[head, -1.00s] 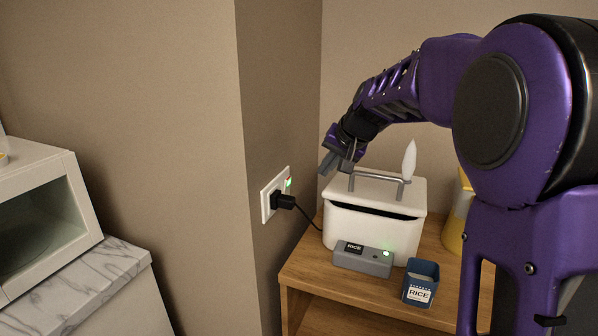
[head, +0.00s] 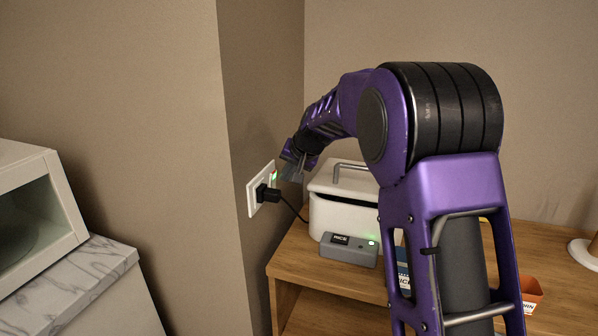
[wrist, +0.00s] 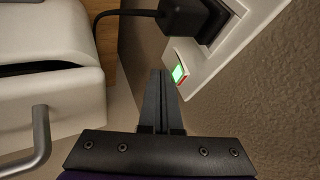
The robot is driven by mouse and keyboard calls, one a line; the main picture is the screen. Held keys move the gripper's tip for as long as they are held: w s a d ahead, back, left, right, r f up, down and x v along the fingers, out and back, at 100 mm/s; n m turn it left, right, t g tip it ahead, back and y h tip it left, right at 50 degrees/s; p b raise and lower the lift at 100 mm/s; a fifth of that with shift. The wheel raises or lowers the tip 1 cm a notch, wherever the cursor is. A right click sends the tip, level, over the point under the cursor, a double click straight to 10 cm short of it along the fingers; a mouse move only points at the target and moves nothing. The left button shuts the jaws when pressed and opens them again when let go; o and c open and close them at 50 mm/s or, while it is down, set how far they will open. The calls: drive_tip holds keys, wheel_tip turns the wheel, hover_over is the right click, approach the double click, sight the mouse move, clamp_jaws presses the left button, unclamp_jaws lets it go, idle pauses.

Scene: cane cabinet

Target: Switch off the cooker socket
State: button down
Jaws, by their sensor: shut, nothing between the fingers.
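The cooker socket (head: 252,190) is a white plate on the side of the wall corner, with a black plug (head: 267,193) in it. Its rocker switch (head: 274,176) glows green; in the wrist view the lit switch (wrist: 179,74) shows green with a red edge. My gripper (head: 283,173) is at the wall beside the switch. In the wrist view its closed fingertips (wrist: 163,75) lie just left of the switch, very close; I cannot tell whether they touch it. The white rice cooker (head: 340,205) stands right of the socket, with a green light on its grey control box (head: 349,250).
The cooker stands on a wooden cabinet (head: 290,262). A blue rice cup (head: 404,275) is partly behind my arm, and an orange box (head: 532,294) is at the right. The plug's cord (head: 293,208) runs to the cooker. A white microwave (head: 60,200) stands at the left.

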drive_tip(key=shift+w+a, duration=0.3)
drive_tip(key=shift+a, duration=0.3)
drive_tip(key=shift+w+a+r, duration=0.1)
drive_tip(key=shift+a+r, duration=0.05)
drive_tip(key=shift+a, duration=0.1)
drive_tip(key=shift+r+p, duration=0.8)
drive_tip(key=shift+p, duration=0.05)
drive_tip(key=shift+d, duration=0.1)
